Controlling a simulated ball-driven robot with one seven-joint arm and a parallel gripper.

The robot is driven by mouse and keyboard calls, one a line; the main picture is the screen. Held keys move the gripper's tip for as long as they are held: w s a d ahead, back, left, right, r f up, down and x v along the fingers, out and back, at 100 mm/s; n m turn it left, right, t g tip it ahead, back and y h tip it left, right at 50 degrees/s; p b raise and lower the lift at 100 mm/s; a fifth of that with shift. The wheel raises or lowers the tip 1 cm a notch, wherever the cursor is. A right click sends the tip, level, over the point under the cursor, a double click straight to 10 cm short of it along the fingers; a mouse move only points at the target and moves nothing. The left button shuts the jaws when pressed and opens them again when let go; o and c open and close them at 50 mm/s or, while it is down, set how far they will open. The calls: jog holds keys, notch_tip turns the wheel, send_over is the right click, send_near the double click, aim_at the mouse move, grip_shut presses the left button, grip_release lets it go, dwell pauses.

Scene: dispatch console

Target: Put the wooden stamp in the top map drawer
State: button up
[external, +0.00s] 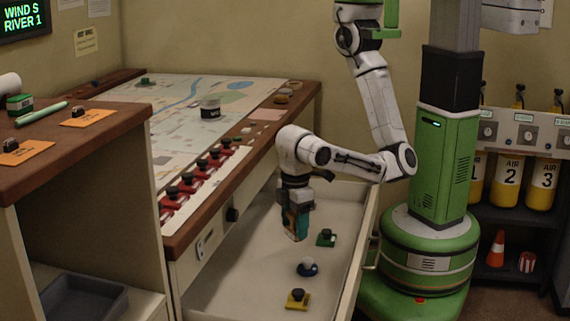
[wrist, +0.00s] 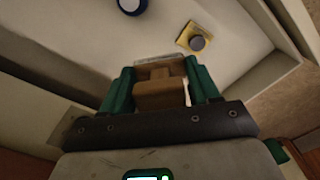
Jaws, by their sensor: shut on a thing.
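My gripper (external: 297,217) is inside the open top map drawer (external: 248,284), pointing down, above the drawer floor. In the wrist view its green fingers (wrist: 162,88) are shut on the wooden stamp (wrist: 160,95), a brown block held between them. In the external view the stamp (external: 292,236) shows only partly at the fingertips. I cannot tell whether it touches the drawer floor. The drawer is pulled out below the map table.
A green piece (external: 326,238), a blue-and-white piece (external: 307,268) and a yellow piece (external: 298,299) with dark knobs lie in the drawer. Red-based stamps (external: 193,177) line the map table's edge. The front-left drawer floor is bare.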

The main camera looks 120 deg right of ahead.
jog(key=shift+f, duration=1)
jog(key=shift+w+a+f+b, duration=0.1)
jog(key=shift+w+f+b, duration=0.2)
jog(key=shift+w+b, duration=0.1)
jog(key=w+a+f, duration=0.1)
jog(key=w+f, duration=0.2)
jog(key=w, duration=0.1)
jog(key=w+a+f+b, duration=0.1)
jog(key=w+f, duration=0.1)
jog(key=w, duration=0.2)
jog(key=w+a+f+b, duration=0.1)
jog(key=w+f, duration=0.2)
jog(key=w, duration=0.1)
jog(key=shift+a+f, duration=0.35)
jog(key=shift+w+f, duration=0.15)
jog(key=shift+f, duration=0.05)
jog(key=shift+w+f+b, duration=0.15)
jog(key=shift+f+b, duration=0.4)
jog(key=shift+f, duration=1.1)
jog(key=shift+f, duration=0.15)
